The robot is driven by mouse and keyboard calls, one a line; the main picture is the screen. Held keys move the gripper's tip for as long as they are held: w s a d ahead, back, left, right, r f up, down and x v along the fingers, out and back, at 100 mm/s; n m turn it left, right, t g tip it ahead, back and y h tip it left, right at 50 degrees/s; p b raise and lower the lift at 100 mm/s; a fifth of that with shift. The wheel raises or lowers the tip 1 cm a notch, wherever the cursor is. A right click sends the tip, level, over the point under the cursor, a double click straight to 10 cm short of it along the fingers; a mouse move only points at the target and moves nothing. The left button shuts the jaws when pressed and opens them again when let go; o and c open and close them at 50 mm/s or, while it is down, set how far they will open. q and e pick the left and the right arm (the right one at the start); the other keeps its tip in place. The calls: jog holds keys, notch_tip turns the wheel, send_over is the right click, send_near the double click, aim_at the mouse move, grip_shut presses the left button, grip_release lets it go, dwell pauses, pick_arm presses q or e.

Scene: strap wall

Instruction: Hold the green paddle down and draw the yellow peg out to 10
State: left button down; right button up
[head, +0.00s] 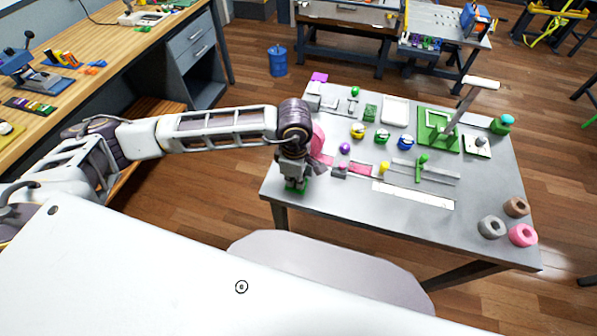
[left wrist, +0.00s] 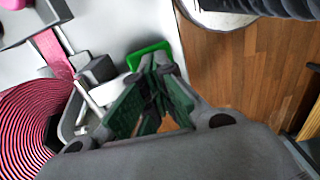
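The green paddle (head: 297,188) is at the near left edge of the grey table, mostly hidden under my left gripper (head: 295,180). In the left wrist view the green paddle (left wrist: 150,52) lies just beyond my fingertips (left wrist: 156,66). The fingertips are close together with nothing seen between them; I cannot tell whether they touch the paddle. The yellow peg (head: 384,167) stands right of the gripper, at the end of a pink strap (head: 360,168) that comes from a pink roll (head: 318,138). A white scale strip (head: 413,195) lies in front of it; its marks are unreadable. My right gripper is out of view.
A green peg (head: 421,162) stands right of the yellow peg by a grey slotted rail (head: 440,177). Several coloured knobs stand behind. A grey ring (head: 491,227), a pink ring (head: 523,235) and a brown ring (head: 516,207) sit at the right corner. The front middle is clear.

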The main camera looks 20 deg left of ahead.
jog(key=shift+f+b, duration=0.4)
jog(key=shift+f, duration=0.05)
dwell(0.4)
